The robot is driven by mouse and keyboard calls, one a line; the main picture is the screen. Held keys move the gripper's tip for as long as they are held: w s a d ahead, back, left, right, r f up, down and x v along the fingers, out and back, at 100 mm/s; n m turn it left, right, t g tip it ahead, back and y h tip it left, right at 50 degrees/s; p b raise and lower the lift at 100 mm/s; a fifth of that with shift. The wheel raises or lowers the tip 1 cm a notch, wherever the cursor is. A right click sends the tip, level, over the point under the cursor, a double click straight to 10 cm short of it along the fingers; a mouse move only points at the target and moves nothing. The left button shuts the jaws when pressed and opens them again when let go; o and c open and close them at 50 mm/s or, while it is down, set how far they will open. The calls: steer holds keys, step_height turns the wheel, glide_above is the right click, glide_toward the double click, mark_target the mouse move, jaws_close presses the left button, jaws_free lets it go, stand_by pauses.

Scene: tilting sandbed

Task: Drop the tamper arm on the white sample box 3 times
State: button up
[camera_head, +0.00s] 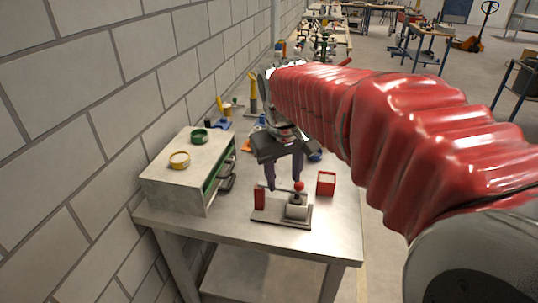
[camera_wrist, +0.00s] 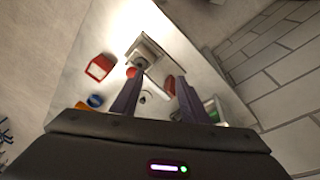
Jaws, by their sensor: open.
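The tamper stands on a dark base plate (camera_head: 270,217) on the metal table, with a red post (camera_head: 260,198) at its left. Its thin tamper arm (camera_head: 279,189) runs right from the post, roughly level, to a red ball knob (camera_head: 299,186). The white sample box (camera_head: 296,211) stands under the knob end; whether the arm touches it I cannot tell. My gripper (camera_head: 284,186) points down above the tamper, its fingers apart. In the wrist view the knob (camera_wrist: 131,72) shows beside the left finger, not clearly between the fingers.
A red open box (camera_head: 326,184) stands right of the tamper. The table's front right is clear.

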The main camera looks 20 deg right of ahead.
steer(key=v, duration=0.2)
glide_above(282, 190)
steer(key=s, duration=0.2)
steer(key=r, duration=0.1)
steer(key=r+n+g, duration=0.1)
steer(key=r, duration=0.1)
steer(key=d+r+n+h, duration=0.1)
steer(key=shift+s+r+g, duration=0.2)
steer(key=shift+r+g, duration=0.1)
steer(key=d+f, duration=0.1)
steer(key=f, duration=0.8)
steer(key=d+f, duration=0.1)
steer(key=f, duration=0.3)
steer(key=shift+w+d+f, duration=0.3)
steer(key=shift+d, duration=0.05)
steer(key=shift+c, duration=0.5)
jaws_close()
